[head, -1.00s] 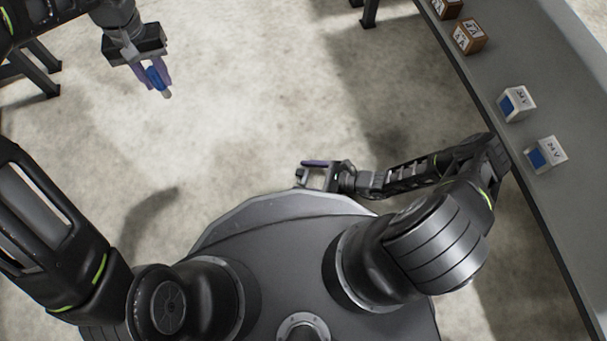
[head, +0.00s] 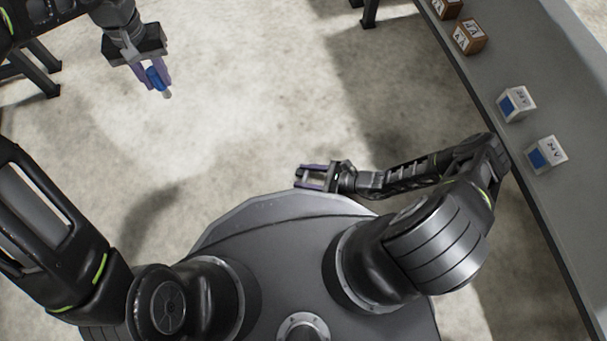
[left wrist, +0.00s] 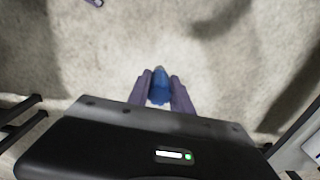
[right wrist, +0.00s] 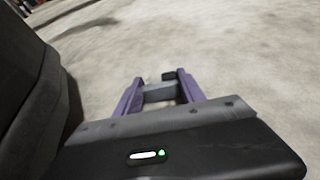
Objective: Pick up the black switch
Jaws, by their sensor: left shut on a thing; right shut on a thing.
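My right gripper (head: 310,176) is in front of my base, over the floor. In the right wrist view its purple fingers (right wrist: 158,88) stand wide apart, shut on a grey and black piece that looks like the black switch (right wrist: 168,76). My left gripper (head: 157,80) is at the upper left in the head view. It is shut on a small blue piece with a pale tip (head: 156,78), held over the floor and pointing down. That blue piece also shows between the purple fingers in the left wrist view (left wrist: 159,90).
A long grey table (head: 577,200) runs along the right side. On it stand two white and blue boxes (head: 517,104) (head: 547,154) and two brown boxes (head: 470,37) (head: 446,8). Dark table legs show at the left and top. The floor between is clear.

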